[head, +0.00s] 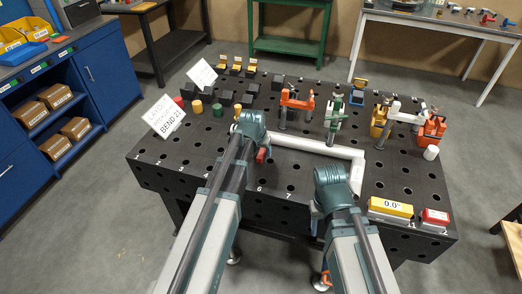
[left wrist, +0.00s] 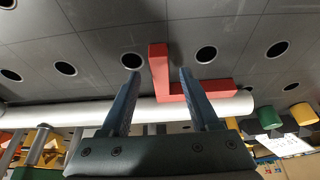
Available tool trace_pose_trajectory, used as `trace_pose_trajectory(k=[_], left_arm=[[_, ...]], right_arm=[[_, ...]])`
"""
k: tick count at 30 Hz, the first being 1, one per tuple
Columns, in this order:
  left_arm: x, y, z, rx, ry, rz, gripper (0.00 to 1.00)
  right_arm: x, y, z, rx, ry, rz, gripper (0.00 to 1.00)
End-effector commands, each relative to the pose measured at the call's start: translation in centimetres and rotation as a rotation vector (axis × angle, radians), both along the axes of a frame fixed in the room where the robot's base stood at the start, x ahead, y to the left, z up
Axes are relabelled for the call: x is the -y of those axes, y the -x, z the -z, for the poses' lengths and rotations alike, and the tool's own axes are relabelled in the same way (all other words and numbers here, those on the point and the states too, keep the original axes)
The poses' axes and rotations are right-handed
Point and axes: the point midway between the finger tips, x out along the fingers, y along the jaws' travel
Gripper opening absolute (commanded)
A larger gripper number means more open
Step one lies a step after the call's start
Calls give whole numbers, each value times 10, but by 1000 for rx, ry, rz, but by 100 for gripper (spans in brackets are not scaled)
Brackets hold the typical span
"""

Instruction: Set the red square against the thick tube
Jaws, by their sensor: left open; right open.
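The red square (head: 262,155) is a small L-shaped piece; in the left wrist view (left wrist: 210,90) its two legs show against the black table. The thick white tube (head: 310,146) lies bent on the table and runs across the left wrist view (left wrist: 80,113) beside the square; I cannot tell whether they touch. My left gripper (left wrist: 160,74) is open, with one leg of the square between its fingertips in that view. In the head view its fingers are mostly hidden by the wrist. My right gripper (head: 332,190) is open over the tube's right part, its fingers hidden.
Orange (head: 297,102), green (head: 333,118) and yellow-and-white clamps stand behind the tube. A yellow level (head: 390,208) reading 0.0° and a red box (head: 434,217) sit at the front right. Dark blocks and a "BEND 21" card (head: 164,116) are at the left. The front left of the table is clear.

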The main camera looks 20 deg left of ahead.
Motion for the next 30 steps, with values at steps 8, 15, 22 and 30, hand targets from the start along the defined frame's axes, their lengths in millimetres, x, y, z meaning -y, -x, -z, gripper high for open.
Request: trace_pose_trajectory(k=[8, 15, 22, 30], left_arm=[[0, 15, -41, 1, 0, 0, 62], [-1, 30, -77, 1, 0, 0, 62], [-1, 43, -108, 1, 0, 0, 62], [-2, 48, -118, 1, 0, 0, 62]], right_arm=[[0, 0, -41, 0, 0, 0, 50], [0, 0, -77, 0, 0, 0, 50], [0, 0, -108, 0, 0, -1, 50], [0, 0, -118, 0, 0, -1, 50]])
